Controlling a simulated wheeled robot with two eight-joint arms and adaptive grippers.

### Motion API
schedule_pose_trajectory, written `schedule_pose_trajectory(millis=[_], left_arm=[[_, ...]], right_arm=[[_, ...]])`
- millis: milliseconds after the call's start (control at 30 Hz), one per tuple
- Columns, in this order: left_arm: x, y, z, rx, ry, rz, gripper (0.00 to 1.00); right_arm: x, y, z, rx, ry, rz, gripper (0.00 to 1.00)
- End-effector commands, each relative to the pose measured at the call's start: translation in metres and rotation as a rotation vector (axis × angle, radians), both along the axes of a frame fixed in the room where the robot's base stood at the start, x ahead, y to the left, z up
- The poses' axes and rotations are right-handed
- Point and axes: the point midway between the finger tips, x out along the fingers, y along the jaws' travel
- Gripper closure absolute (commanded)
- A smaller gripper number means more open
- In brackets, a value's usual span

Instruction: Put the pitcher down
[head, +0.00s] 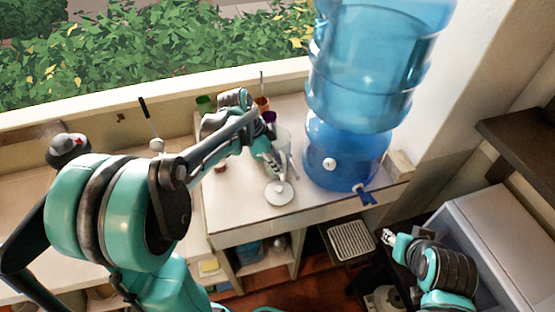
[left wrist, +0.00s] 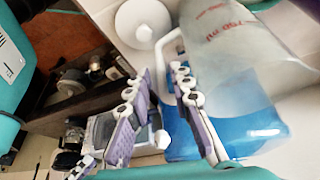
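The pitcher is clear, with red volume marks, a pale handle and blue in its lower part. It fills the right of the left wrist view (left wrist: 225,45). In the head view the pitcher (head: 284,140) shows partly, behind my left gripper, over the counter beside the water dispenser. Whether the pitcher's base touches the counter is hidden. My right gripper (head: 389,238) is empty, low at the right; its opening is unclear.
A white round lid (head: 279,192) lies on the counter (head: 235,215) near its front edge. The blue water dispenser (head: 345,150) with its large bottle stands just right of the pitcher. Small coloured cups (head: 204,103) stand at the back by the window ledge. A dark wall shelf (head: 520,135) juts out at right.

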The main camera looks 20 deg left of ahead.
Motion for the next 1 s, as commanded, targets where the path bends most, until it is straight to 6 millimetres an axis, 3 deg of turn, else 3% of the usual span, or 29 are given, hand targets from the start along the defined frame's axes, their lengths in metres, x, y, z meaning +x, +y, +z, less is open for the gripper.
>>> schedule_pose_trajectory(millis=[500, 800, 900, 1000], left_arm=[[0.009, -0.020, -0.057, 0.001, -0.001, 0.002, 0.79], [0.009, -0.022, -0.061, 0.000, -0.001, 0.003, 0.79], [0.009, -0.022, -0.061, 0.000, -0.001, 0.003, 1.00], [0.009, -0.022, -0.061, 0.000, -0.001, 0.003, 1.00]], right_arm=[[0.000, 0.000, -0.007, 0.000, 0.000, 0.000, 0.60], [0.000, 0.000, -0.007, 0.000, 0.000, 0.000, 0.60], [0.000, 0.000, -0.007, 0.000, 0.000, 0.000, 0.60], [0.000, 0.000, -0.007, 0.000, 0.000, 0.000, 0.60]])
